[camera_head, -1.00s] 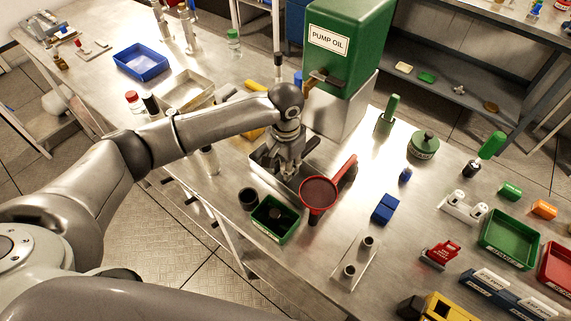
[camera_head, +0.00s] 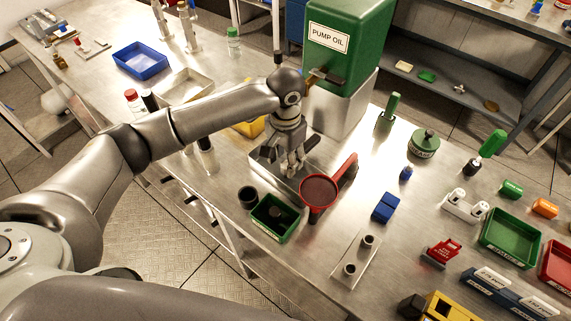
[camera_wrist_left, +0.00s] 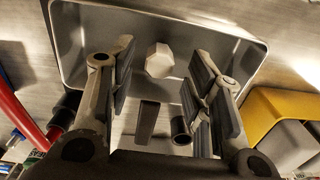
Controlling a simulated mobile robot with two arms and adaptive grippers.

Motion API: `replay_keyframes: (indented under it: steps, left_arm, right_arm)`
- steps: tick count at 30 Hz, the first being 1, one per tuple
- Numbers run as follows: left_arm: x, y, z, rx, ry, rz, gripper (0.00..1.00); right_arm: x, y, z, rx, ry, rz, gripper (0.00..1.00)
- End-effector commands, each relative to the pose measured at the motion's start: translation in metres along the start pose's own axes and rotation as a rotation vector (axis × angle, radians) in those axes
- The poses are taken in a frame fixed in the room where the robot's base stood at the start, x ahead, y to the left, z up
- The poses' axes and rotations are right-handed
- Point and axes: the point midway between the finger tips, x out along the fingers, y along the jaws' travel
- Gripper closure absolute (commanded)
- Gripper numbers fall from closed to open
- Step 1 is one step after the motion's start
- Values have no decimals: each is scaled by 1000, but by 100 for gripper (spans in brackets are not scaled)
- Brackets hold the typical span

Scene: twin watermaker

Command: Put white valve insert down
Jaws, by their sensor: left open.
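The white valve insert (camera_wrist_left: 159,61) is a small faceted white piece lying on the floor of a shallow metal tray. It shows between and beyond my left fingers in the left wrist view, apart from both. My left gripper (camera_wrist_left: 158,95) is open with nothing between its fingers. In the head view my left gripper (camera_head: 293,168) points down over the metal tray (camera_head: 262,168), and the insert cannot be made out there. My right gripper is not in view.
A red funnel-like piece (camera_head: 319,191) stands close to the right of the tray. A green bin (camera_head: 290,232) and black cup (camera_head: 247,197) are in front. The green pump oil tank (camera_head: 350,50) rises behind. A yellow object (camera_wrist_left: 275,107) lies beside the tray.

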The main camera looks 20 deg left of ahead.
Motion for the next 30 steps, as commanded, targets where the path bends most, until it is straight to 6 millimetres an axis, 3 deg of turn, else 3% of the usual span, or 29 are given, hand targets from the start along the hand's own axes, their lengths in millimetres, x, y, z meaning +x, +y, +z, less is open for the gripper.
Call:
replay_keyframes:
  steps: [6, 12, 18, 30]
  left_arm:
    - [-48, 0, -1, 1, 5, 0, 54]
    - [-80, 0, -1, 0, 3, 1, 54]
    - [-92, 1, 0, 0, 0, 1, 54]
    - [-92, 0, 0, -1, 0, 1, 54]
  right_arm:
    - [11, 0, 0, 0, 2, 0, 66]
    - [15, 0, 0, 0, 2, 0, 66]
    - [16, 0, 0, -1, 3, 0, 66]
    - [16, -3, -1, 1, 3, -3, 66]
